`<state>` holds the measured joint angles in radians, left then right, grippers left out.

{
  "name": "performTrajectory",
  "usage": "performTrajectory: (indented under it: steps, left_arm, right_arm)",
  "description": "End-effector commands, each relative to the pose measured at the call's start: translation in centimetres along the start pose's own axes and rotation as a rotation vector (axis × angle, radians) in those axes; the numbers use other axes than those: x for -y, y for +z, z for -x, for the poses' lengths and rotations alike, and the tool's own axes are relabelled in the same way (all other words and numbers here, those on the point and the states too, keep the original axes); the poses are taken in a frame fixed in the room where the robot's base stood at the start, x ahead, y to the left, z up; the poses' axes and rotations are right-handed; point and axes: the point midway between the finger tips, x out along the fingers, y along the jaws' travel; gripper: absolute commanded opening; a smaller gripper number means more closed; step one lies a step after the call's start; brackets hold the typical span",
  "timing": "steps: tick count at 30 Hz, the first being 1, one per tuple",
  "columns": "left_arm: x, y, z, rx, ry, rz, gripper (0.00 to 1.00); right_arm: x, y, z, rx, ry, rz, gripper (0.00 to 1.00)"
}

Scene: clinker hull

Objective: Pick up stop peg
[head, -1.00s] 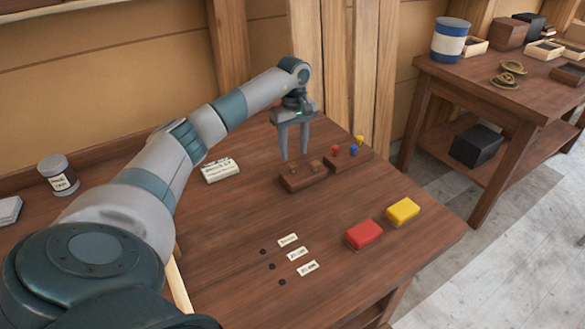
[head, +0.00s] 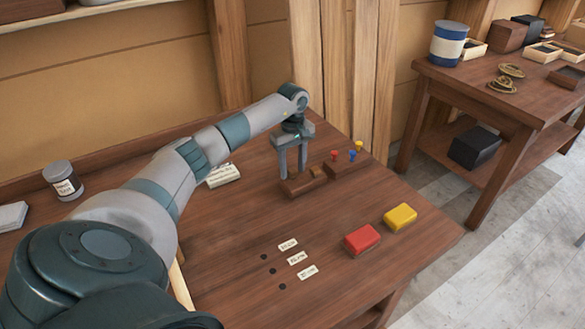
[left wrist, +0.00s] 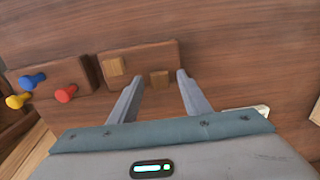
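My left gripper (head: 293,175) is over the left end of the block, fingers pointing down and apart. In the left wrist view the gripper (left wrist: 158,82) shows a gap around the peg; contact is not visible. My right gripper is out of view.
A second block beside it holds a red peg (head: 335,155), a blue peg (head: 351,156) and a yellow peg (head: 359,147). A red box (head: 362,240) and a yellow box (head: 400,216) stand nearer. Three small labels (head: 297,258) lie beside dark holes.

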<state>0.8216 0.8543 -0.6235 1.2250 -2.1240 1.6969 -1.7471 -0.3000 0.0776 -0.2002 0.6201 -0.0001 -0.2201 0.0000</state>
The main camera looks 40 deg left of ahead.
Motion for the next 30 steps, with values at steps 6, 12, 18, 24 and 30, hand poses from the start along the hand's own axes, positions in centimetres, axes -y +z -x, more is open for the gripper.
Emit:
performTrajectory:
  steps: [6,12,18,24,30]
  left_arm:
    - [0.0,0.0,0.0,0.0,0.0,0.0,0.0]
    - [0.0,0.0,0.0,0.0,0.0,0.0,0.0]
    - [0.0,0.0,0.3,0.0,0.001,0.0,0.0]
    - [0.0,-0.1,1.9,-0.002,0.002,0.0,0.0]
    - [-0.5,1.2,4.4,-0.001,0.004,-0.005,0.0]
  right_arm:
    - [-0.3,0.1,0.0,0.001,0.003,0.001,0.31]
    - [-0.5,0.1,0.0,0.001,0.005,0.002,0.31]
    - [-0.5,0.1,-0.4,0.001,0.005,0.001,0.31]
    - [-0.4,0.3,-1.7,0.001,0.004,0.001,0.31]
    - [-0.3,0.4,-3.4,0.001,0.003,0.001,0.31]
